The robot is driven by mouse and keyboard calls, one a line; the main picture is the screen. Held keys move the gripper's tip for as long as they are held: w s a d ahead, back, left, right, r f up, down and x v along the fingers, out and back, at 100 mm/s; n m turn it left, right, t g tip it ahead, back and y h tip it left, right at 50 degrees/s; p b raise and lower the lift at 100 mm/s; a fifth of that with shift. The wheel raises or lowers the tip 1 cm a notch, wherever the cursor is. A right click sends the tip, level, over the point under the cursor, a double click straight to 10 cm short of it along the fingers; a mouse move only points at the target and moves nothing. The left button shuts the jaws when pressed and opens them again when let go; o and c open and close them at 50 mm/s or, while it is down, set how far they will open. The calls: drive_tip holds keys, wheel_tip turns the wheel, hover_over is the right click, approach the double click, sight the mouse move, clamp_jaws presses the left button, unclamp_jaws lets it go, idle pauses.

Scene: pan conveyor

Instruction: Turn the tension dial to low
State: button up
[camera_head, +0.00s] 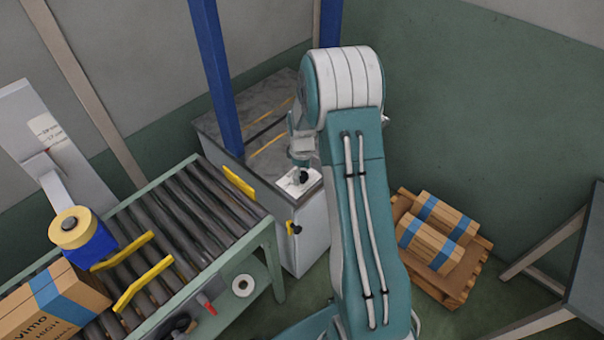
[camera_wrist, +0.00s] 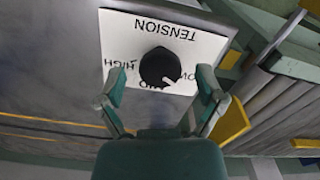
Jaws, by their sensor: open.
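The tension dial (camera_wrist: 159,67) is a round black knob on a white plate (camera_wrist: 122,48) lettered TENSION, HIGH, MID and LOW, seen upside down in the wrist view. Its white pointer mark faces the lower right, between MID and LOW. My gripper (camera_wrist: 161,87) is open, with one teal finger on each side of the dial and gaps between them and the knob. In the head view the dial (camera_head: 304,177) sits on top of the grey cabinet, and my gripper (camera_head: 299,159) is just behind it, partly hidden by my arm.
A yellow fitting with a black knob (camera_head: 294,228) is on the cabinet front. The roller conveyor (camera_head: 190,208) with yellow guides and a box (camera_head: 60,300) lies left. A blue post (camera_head: 214,75) rises beside the cabinet. A pallet (camera_head: 460,286) of boxes stands right.

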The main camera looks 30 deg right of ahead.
sight(302, 174)
wheel_tip(302, 174, up, 12)
drive_tip(key=shift+f, duration=0.2)
drive_tip(key=shift+r, duration=0.1)
idle(0.4)
